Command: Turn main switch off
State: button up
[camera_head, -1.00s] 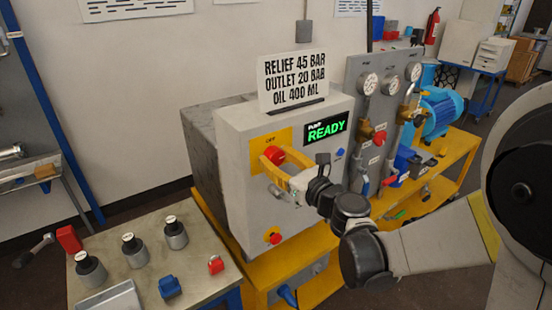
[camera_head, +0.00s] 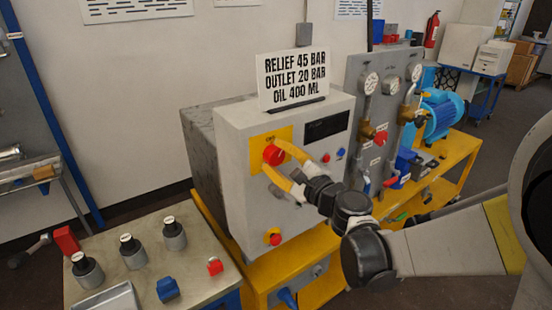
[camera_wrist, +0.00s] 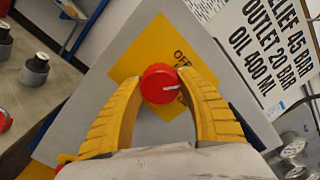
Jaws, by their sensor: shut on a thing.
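The main switch is a red round knob (camera_head: 273,155) on a yellow plate (camera_head: 285,135) on the front of the grey cabinet (camera_head: 238,175). My gripper (camera_wrist: 160,79) has its two yellow fingers on either side of the knob and is shut on it. In the wrist view the red knob (camera_wrist: 160,85) sits between the fingertips, with a white mark on its face pointing right. Lettering on the yellow plate beside it is partly covered by a finger. The cabinet's display (camera_head: 324,127) is dark.
A sign (camera_head: 293,77) stands on the cabinet. A red button (camera_head: 273,239) sits low on its front. A gauge panel (camera_head: 385,105) and a blue motor (camera_head: 441,112) are to the right. A table (camera_head: 205,262) with several fittings stands at the front left.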

jog(key=n, duration=0.6)
jog(key=shift+n+b, duration=0.3)
dwell(0.5)
jog(key=o, duration=1.2)
jog(key=v, duration=1.2)
